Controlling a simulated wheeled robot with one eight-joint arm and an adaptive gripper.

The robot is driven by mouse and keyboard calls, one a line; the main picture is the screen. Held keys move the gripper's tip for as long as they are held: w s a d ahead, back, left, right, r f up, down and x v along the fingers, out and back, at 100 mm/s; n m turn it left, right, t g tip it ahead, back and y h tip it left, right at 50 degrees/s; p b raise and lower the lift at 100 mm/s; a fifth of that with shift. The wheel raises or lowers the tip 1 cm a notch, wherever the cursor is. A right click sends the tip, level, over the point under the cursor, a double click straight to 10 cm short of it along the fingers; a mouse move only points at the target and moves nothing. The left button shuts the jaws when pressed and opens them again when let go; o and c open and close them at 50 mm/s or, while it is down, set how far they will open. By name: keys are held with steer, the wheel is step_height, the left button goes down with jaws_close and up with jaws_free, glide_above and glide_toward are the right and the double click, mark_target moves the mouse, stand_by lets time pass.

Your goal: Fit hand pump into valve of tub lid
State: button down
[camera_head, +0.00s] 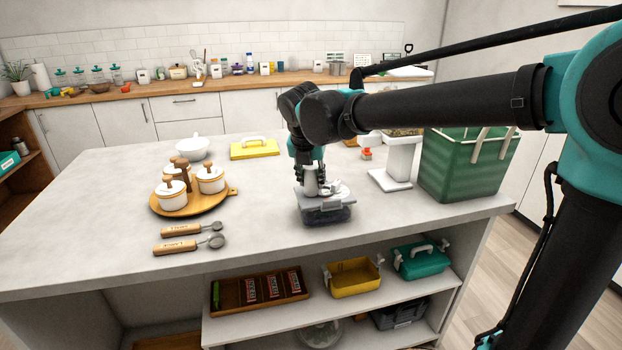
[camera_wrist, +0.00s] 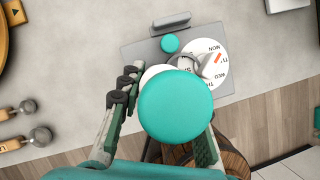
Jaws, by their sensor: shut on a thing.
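The tub (camera_head: 328,213) is a clear container with a dark lower part and a grey lid, standing on the island counter near its front edge. In the wrist view its grey lid (camera_wrist: 143,54) carries a small teal round valve-like part (camera_wrist: 170,43) and a white day dial (camera_wrist: 212,50). My gripper (camera_head: 312,188) is above the lid, pointing down. It is shut on the hand pump (camera_wrist: 176,107), whose round teal top fills the middle of the wrist view. The pump's lower end and any contact with the lid are hidden.
A round wooden tray (camera_head: 233,191) with white pots and two measuring spoons (camera_head: 190,245) lie to the left. A white scale-like stand (camera_head: 390,180) and a green basket (camera_head: 464,165) stand close on the right.

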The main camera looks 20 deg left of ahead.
mark_target(310, 168)
steer(key=c, duration=1)
jaws_free()
steer(key=shift+r, duration=0.1)
steer(key=shift+v, duration=2.85)
steer(key=shift+r, duration=0.15)
